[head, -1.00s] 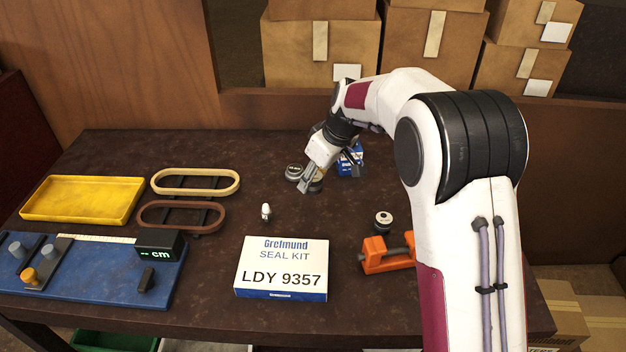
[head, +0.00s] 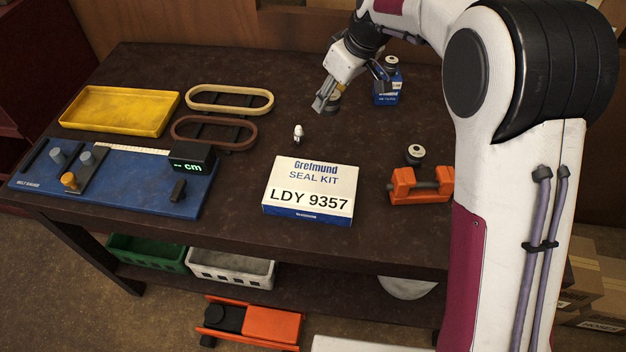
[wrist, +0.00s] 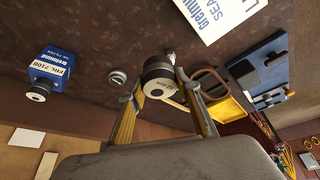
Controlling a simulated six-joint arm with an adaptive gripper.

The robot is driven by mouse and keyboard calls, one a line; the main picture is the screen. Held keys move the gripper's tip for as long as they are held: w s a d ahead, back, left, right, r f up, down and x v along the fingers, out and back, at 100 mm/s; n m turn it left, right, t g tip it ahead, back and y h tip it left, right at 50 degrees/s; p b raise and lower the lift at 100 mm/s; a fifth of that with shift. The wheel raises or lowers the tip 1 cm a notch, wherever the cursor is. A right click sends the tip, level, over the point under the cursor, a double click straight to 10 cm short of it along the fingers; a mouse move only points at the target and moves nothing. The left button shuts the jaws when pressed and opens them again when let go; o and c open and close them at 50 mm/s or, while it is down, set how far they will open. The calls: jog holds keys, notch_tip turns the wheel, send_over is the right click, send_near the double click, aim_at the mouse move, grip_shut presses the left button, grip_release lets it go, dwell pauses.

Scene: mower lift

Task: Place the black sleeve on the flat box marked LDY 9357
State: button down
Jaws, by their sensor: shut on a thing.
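The black sleeve (wrist: 158,72), a short dark cylinder with a pale lettered end face, is between the fingers of my gripper (wrist: 166,98) in the wrist view. My gripper is shut on it. In the head view the sleeve (head: 334,103) is partly hidden by my gripper (head: 324,103), and I cannot tell if it touches the table. The flat white and blue box marked LDY 9357 (head: 310,188) lies in front of my gripper, apart from it, with its top bare. Its corner (wrist: 215,14) shows at the top of the wrist view.
A small white piece (head: 298,133) stands between my gripper and the box. A blue box (head: 387,90) with a dark cap stands to the right. An orange clamp (head: 421,187), a round piece (head: 415,153), two belt-like rings and a yellow tray (head: 120,109) are around. Table is clear beside the box.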

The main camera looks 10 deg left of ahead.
jog(key=s+a+r+n, duration=0.1)
jog(key=s+a+r, duration=0.1)
jog(key=s, duration=0.5)
jog(key=n, duration=0.1)
send_over(306, 181)
jog(key=d, duration=0.2)
notch_tip(306, 181, down, 2)
jog(key=shift+s+a+g, duration=0.25)
jog(key=shift+s+g, duration=0.1)
jog(key=shift+g, duration=0.05)
jog(key=shift+f, duration=3.15)
jog(key=shift+f, duration=1.85)
jog(key=shift+f, duration=0.1)
